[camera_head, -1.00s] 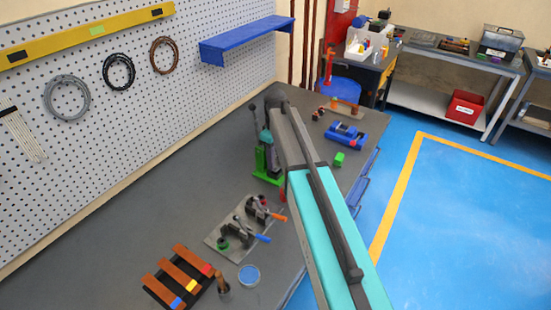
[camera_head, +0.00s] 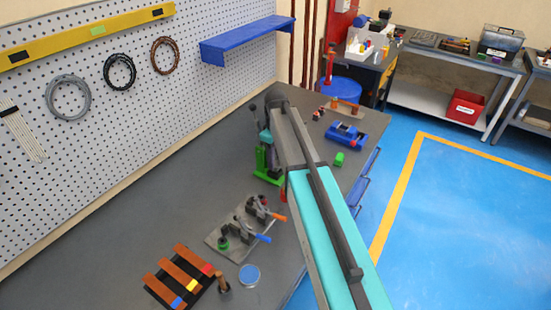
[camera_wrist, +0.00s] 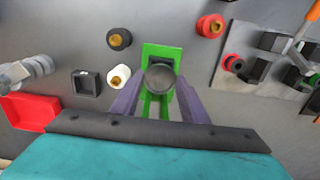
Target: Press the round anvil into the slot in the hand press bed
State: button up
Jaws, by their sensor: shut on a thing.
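In the wrist view my gripper (camera_wrist: 160,88) has its two purple-grey fingers on either side of a round grey piece, which looks like the round anvil (camera_wrist: 160,77). The fingers are shut on it. It sits over the green hand press bed (camera_wrist: 162,50), whose frame shows above and below it. The slot is not clearly visible, and I cannot tell whether the anvil touches the bed. In the head view the green press (camera_head: 266,165) stands on the bench, partly behind my arm. My gripper and the anvil are hidden there.
Near the press in the wrist view are a black round part (camera_wrist: 119,38), a white one (camera_wrist: 118,76), a red one (camera_wrist: 210,26), a black square holder (camera_wrist: 87,83) and a red tray (camera_wrist: 30,112). A plate with toggle clamps (camera_head: 240,228) and a blue vise (camera_head: 346,134) flank the press.

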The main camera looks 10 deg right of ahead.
aim_at(276, 164)
jog(key=shift+s+f+b, duration=0.1)
jog(key=shift+f+b, duration=0.25)
jog(key=shift+f, duration=0.55)
dwell(0.3)
jog(key=shift+r+p, duration=0.35)
jog(key=shift+r, duration=0.1)
dwell(2.1)
jog(key=shift+f, duration=0.5)
dwell(0.5)
jog(key=o, duration=1.2)
jog(key=shift+r, duration=0.1)
jog(key=shift+r, duration=0.45)
jog(key=shift+d+r+b, duration=0.1)
jog(key=shift+r+b, duration=1.9)
jog(key=shift+r, duration=4.45)
